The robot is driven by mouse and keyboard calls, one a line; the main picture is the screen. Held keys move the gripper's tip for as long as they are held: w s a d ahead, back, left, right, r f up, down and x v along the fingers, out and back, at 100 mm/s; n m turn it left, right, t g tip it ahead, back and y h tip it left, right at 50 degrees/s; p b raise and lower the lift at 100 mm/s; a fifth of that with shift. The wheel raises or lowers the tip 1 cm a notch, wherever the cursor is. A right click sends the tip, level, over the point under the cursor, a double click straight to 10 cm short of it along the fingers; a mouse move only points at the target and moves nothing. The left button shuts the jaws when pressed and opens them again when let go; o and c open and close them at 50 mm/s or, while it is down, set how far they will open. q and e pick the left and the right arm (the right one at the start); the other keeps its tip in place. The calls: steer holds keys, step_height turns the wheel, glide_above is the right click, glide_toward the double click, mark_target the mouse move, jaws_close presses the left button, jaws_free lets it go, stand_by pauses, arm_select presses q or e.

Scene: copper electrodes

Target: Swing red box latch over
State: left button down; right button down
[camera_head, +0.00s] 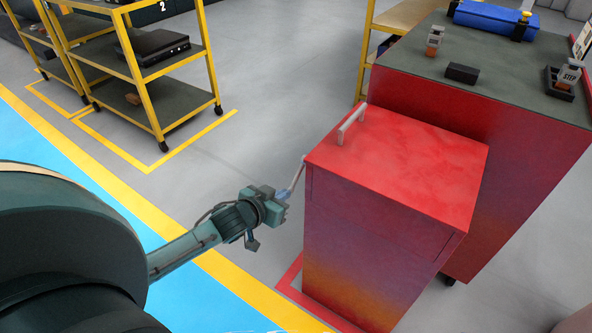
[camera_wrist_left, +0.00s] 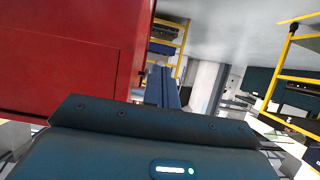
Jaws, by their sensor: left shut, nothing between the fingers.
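The red box (camera_head: 400,165) stands in the middle right of the head view, with its lid closed. A pale bar handle (camera_head: 351,126) is fixed on its lid. A thin pale rod (camera_head: 298,174), which looks like the latch, slants down from the lid's left edge toward my left gripper (camera_head: 281,194). My left gripper is shut with nothing in it, beside the box's left side; I cannot tell whether it touches the rod. In the left wrist view its fingers (camera_wrist_left: 162,88) are together, beside the red box wall (camera_wrist_left: 60,65). My right gripper is out of view.
A red workbench (camera_head: 480,90) with a dark top stands behind the box and carries a blue case (camera_head: 495,18) and small blocks. Yellow-framed shelf carts (camera_head: 150,75) stand at the upper left. The grey floor (camera_head: 250,130) between them is clear.

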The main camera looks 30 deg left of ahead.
mark_target(292, 186)
arm_select(q)
steer(key=b+x, duration=0.2)
steer(key=x, duration=0.4)
steer(key=shift+w+b, duration=0.25)
steer(key=shift+b, duration=0.05)
stand_by(1.3)
steer(key=shift+s+r+p, duration=0.4)
steer(key=shift+r+p, duration=0.1)
steer(key=shift+p, duration=0.35)
steer(key=s+r+p, duration=0.2)
steer(key=p, duration=0.1)
steer(key=shift+f, duration=0.1)
